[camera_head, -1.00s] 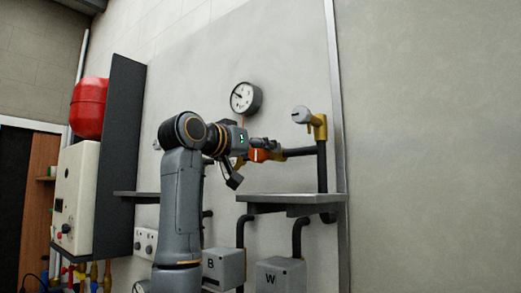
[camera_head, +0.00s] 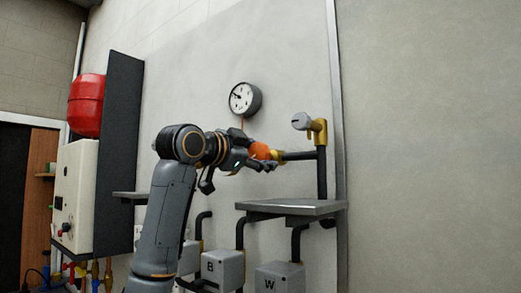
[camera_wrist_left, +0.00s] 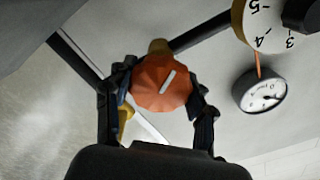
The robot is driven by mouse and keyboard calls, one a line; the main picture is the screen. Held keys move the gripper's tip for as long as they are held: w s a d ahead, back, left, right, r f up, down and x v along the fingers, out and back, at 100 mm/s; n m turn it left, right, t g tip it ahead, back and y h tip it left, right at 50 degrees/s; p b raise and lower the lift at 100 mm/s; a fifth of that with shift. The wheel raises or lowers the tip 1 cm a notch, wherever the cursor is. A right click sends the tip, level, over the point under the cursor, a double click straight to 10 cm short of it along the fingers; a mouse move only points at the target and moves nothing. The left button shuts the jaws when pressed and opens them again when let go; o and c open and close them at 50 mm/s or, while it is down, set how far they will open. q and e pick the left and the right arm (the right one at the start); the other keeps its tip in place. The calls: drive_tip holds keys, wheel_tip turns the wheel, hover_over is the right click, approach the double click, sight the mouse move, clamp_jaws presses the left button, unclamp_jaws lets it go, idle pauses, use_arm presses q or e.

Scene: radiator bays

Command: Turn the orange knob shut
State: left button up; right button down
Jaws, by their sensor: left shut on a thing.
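The orange knob (camera_head: 260,151) sits at the left end of a dark horizontal pipe with a brass fitting, in front of the grey wall panel. In the left wrist view the orange knob (camera_wrist_left: 161,84) is faceted and has a white mark line that runs up to the right. My left gripper (camera_head: 262,160) is shut on the knob, and in the left wrist view its two dark fingers (camera_wrist_left: 160,95) press on the knob's left and right sides. My right gripper is in neither view.
A round gauge (camera_head: 245,99) hangs above the knob. A grey-capped brass valve (camera_head: 312,126) stands to the right on a vertical pipe. A grey shelf (camera_head: 292,207) juts out below. Boxes marked B (camera_head: 221,268) and W (camera_head: 279,277) sit lower down.

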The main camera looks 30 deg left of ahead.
use_arm(q)
drive_tip(key=m+p, duration=0.1)
drive_tip(key=m, duration=0.1)
drive_tip(key=m+p, duration=0.1)
drive_tip(key=m, duration=0.1)
drive_tip(key=shift+w+f, duration=0.1)
drive_tip(key=shift+f, duration=0.1)
drive_tip(key=shift+m+p, duration=0.95)
drive_tip(key=shift+m, duration=0.35)
drive_tip(key=shift+f, duration=0.1)
drive_tip(key=o, duration=1.2)
drive_tip(key=shift+r, duration=0.2)
